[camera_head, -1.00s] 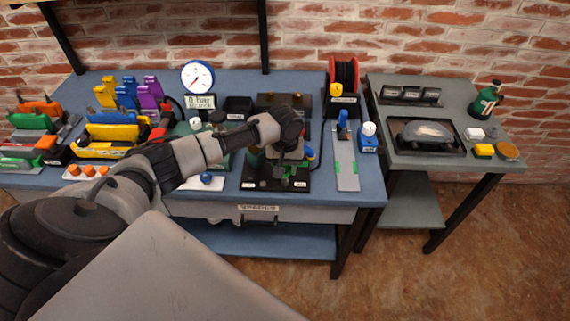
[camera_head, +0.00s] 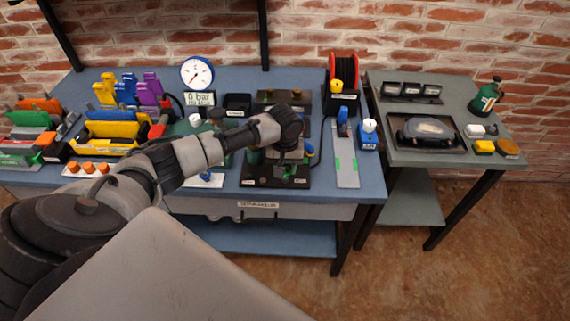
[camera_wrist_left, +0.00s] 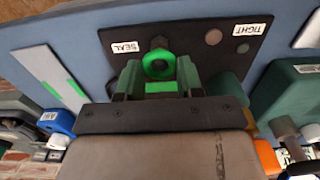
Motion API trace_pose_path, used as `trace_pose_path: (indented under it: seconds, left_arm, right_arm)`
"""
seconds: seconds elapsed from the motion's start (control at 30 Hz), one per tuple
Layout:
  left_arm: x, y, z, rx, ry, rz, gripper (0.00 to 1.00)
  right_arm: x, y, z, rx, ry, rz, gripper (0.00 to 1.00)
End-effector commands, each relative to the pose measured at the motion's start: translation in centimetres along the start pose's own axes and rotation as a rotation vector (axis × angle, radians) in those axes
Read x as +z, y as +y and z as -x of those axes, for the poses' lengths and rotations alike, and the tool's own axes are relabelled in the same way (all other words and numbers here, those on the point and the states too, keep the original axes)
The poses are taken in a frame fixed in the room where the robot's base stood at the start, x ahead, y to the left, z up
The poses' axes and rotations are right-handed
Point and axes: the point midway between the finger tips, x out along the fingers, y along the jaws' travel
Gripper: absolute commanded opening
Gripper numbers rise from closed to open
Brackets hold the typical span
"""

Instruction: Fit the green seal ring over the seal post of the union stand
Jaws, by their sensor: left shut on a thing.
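The green seal ring (camera_wrist_left: 158,64) is between the two fingers of my left gripper (camera_wrist_left: 160,72) in the left wrist view. My left gripper is shut on it. The union stand is a black plate (camera_wrist_left: 200,42) with white SEAL and TIGHT labels. The dark seal post (camera_wrist_left: 158,43) stands by the SEAL label, partly behind the ring. The ring overlaps the post in this view; I cannot tell whether it is around the post or just above it. My right gripper is not in view.
A dark green block (camera_wrist_left: 290,90) is close by in the wrist view. A pressure gauge (camera_head: 197,73) and a cable reel (camera_head: 343,78) stand behind.

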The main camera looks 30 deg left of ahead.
Motion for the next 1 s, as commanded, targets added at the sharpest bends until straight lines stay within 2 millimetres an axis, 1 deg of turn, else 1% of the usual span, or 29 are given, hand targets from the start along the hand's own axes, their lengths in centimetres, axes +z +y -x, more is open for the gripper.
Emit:
trace_pose_path:
  seconds: [0.4,0.7,0.73,0.9,1.0]
  left_arm:
    - [0.1,0.0,-1.3,-0.001,-0.001,0.0,0.15]
    - [0.0,0.0,-1.4,-0.001,0.0,0.0,0.15]
    - [0.0,0.0,-1.4,-0.001,0.0,0.0,0.4]
    - [0.0,0.0,-1.4,-0.001,0.0,0.0,0.66]
    - [0.0,0.0,-1.4,-0.001,0.0,0.0,0.67]
  right_arm:
    - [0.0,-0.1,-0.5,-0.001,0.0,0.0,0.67]
    - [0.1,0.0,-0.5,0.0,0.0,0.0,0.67]
    - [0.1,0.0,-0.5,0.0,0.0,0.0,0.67]
    - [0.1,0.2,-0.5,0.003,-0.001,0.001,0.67]
    - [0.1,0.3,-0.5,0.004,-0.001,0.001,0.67]
